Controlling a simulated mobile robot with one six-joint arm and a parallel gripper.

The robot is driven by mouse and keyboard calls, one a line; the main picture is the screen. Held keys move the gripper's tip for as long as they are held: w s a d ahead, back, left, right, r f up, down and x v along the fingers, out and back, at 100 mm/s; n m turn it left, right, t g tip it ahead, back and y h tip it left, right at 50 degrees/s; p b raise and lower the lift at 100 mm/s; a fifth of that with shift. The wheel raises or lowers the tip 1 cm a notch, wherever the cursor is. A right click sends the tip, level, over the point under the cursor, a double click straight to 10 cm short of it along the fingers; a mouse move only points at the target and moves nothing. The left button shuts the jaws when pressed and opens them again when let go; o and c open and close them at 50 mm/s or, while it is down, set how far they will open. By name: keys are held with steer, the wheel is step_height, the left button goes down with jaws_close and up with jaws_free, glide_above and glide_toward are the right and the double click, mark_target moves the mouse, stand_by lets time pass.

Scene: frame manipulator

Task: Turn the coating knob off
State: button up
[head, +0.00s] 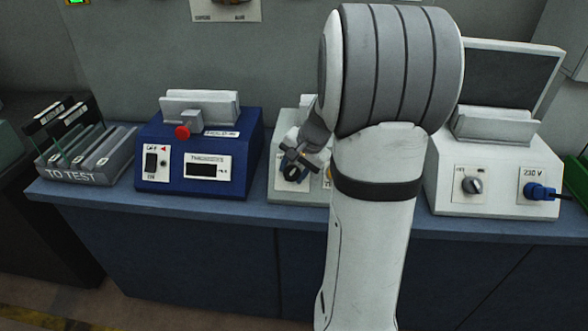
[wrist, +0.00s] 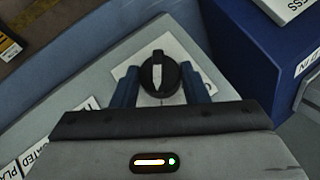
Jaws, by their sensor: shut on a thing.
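The coating knob (wrist: 158,70) is round and black with a white pointer line, on a white plate of a pale machine (head: 284,186). In the wrist view the pointer runs nearly straight up and down the picture. My gripper (wrist: 160,82) is shut on the knob, with one blue-grey finger on each side of it. In the head view my gripper (head: 298,160) is at the front of the pale machine, and the dark knob (head: 291,174) shows partly behind the fingers. The knob's markings are hidden or too small to read.
My arm covers the right part of the pale machine. A blue thickness device (head: 250,150) with a red button stands close on the left. A white machine (head: 445,195) with another knob (head: 473,186) and a blue plug stands on the right. A "TO TEST" rack (head: 110,172) stands far left.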

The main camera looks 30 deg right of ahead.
steer(key=shift+r+p, duration=0.15)
steer(key=shift+p, duration=0.3)
steer(key=shift+w+a+r+n+g+h+p, duration=0.1)
steer(key=shift+a+r+n+g+h+p, duration=0.1)
steer(key=shift+n+g+h+p, duration=0.7)
steer(key=shift+w+a+f+n+g+h+p, duration=0.1)
steer(key=shift+n+g+h+p, duration=0.25)
steer(key=shift+n+p, duration=0.2)
steer(key=shift+w+a+f+n+g+h+p, duration=0.1)
steer(key=shift+n+g+h+p, duration=0.2)
steer(key=shift+n+p, duration=0.2)
steer(key=n+h, duration=0.1)
steer(key=n+g+h+b, duration=0.1)
steer(key=n+h, duration=0.1)
steer(key=shift+w+a+f+b, duration=0.1)
steer(key=shift+a+f+b, duration=0.1)
steer(key=shift+f+b, duration=0.1)
steer(key=shift+a+n+g+h+b, duration=0.15)
steer(key=shift+n+g+h+b, duration=0.3)
steer(key=shift+n+h+b, duration=0.7)
steer(key=o, duration=1)
steer(key=shift+c, duration=0.2)
steer(key=shift+r, duration=0.15)
